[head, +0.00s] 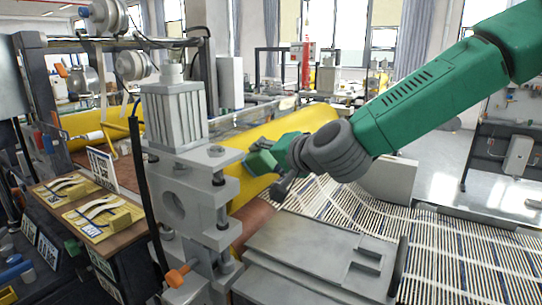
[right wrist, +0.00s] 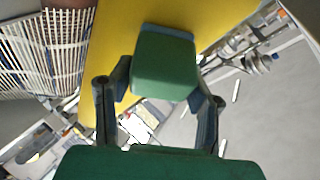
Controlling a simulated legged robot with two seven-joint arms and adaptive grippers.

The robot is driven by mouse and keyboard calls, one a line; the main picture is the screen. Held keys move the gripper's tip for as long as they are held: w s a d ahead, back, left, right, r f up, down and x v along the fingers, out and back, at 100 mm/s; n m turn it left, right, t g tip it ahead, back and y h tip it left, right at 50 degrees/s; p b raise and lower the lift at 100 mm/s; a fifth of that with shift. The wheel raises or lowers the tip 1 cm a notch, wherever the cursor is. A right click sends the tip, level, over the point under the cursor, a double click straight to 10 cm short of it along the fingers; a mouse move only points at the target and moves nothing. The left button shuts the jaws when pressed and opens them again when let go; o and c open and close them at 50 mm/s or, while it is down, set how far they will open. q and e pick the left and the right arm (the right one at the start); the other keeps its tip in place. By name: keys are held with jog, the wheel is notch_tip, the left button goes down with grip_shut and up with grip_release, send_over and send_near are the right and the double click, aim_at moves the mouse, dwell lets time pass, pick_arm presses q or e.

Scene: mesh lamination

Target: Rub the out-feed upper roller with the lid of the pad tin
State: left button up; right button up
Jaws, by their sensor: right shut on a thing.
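The out-feed upper roller is the long yellow roller (head: 300,122), running from the grey bearing stand toward the back right. It also fills a diagonal band in the right wrist view (right wrist: 112,50). My right gripper (head: 272,162) reaches in from the right, in front of the roller. In the right wrist view its two fingers (right wrist: 162,92) are shut on a green block-like piece with a blue-grey far edge, which I take to be the pad tin lid (right wrist: 165,65). The lid (head: 259,160) overlaps the roller in the head view; I cannot tell whether they touch. My left gripper is out of view.
A grey bearing stand (head: 178,120) with threaded posts stands left of the lid. A reddish-brown lower roller (head: 256,219) lies below. Striped mesh (head: 440,240) spreads to the right, and a grey metal housing (head: 320,260) is in front. A bench with yellow trays (head: 103,218) is at left.

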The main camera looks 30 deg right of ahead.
jog(key=shift+s+a, duration=0.35)
jog(key=shift+a, duration=0.25)
jog(key=s+d+r+p, duration=0.2)
jog(key=s+r+p, duration=0.1)
jog(key=s, duration=0.1)
jog(key=shift+s+d, duration=0.2)
jog(key=shift+d, duration=0.2)
jog(key=shift+r, duration=0.1)
jog(key=shift+s+d+r+p, duration=0.35)
jog(key=shift+s+r+p, duration=0.05)
jog(key=shift+s+p, duration=0.2)
jog(key=shift+s+d+r+p, duration=0.3)
jog(key=shift+s+r+p, duration=0.05)
jog(key=shift+s+p, duration=0.2)
